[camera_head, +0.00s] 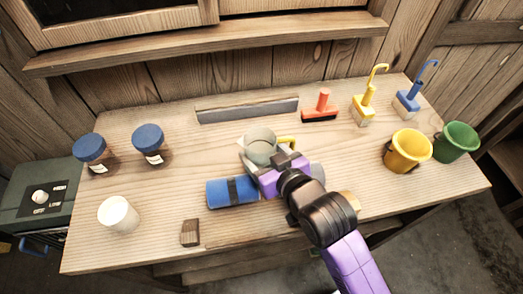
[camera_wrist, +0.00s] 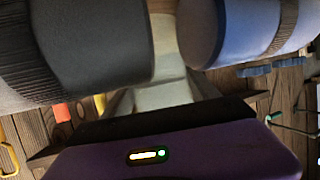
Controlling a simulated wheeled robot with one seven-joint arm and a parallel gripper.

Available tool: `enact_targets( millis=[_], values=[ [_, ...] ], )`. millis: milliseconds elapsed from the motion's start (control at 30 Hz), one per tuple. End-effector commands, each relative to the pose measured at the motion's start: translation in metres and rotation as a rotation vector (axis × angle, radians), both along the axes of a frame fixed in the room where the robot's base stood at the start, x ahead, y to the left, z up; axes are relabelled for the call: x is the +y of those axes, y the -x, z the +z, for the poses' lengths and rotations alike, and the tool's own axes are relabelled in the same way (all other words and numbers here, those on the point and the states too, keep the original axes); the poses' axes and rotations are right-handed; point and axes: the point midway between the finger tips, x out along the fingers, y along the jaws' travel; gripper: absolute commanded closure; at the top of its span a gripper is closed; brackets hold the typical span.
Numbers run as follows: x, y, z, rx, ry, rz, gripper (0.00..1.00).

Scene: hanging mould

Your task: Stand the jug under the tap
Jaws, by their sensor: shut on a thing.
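The pale grey-green jug (camera_head: 261,146) has a yellow handle on its right side and looks upright in the head view. My gripper (camera_head: 258,166) is shut on it from the near side. I cannot tell whether its base touches the bench. In the wrist view the jug's pale wall (camera_wrist: 162,95) shows between the fingers, partly hidden. No tap is recognisable in either view.
A blue roll (camera_head: 221,192) lies close left of my gripper. A white cup (camera_head: 118,216), brown block (camera_head: 189,233) and two blue-lidded jars (camera_head: 149,145) stand left. Brushes (camera_head: 320,108) and yellow (camera_head: 407,152) and green (camera_head: 457,143) buckets stand right.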

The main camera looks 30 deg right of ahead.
Motion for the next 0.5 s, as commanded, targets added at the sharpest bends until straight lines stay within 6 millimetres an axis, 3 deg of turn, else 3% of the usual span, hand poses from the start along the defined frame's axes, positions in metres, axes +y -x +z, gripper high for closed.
enact_targets(
  millis=[333, 367, 433, 500],
  values=[
    [-0.0002, -0.0002, -0.0028, -0.002, 0.000, 0.000, 0.75],
    [-0.0001, -0.0002, -0.0020, -0.001, 0.000, 0.000, 0.25],
    [-0.0002, -0.0002, -0.0018, -0.001, 0.000, 0.000, 0.11],
    [-0.0001, -0.0002, -0.0018, -0.001, 0.000, 0.000, 0.09]
  ],
)
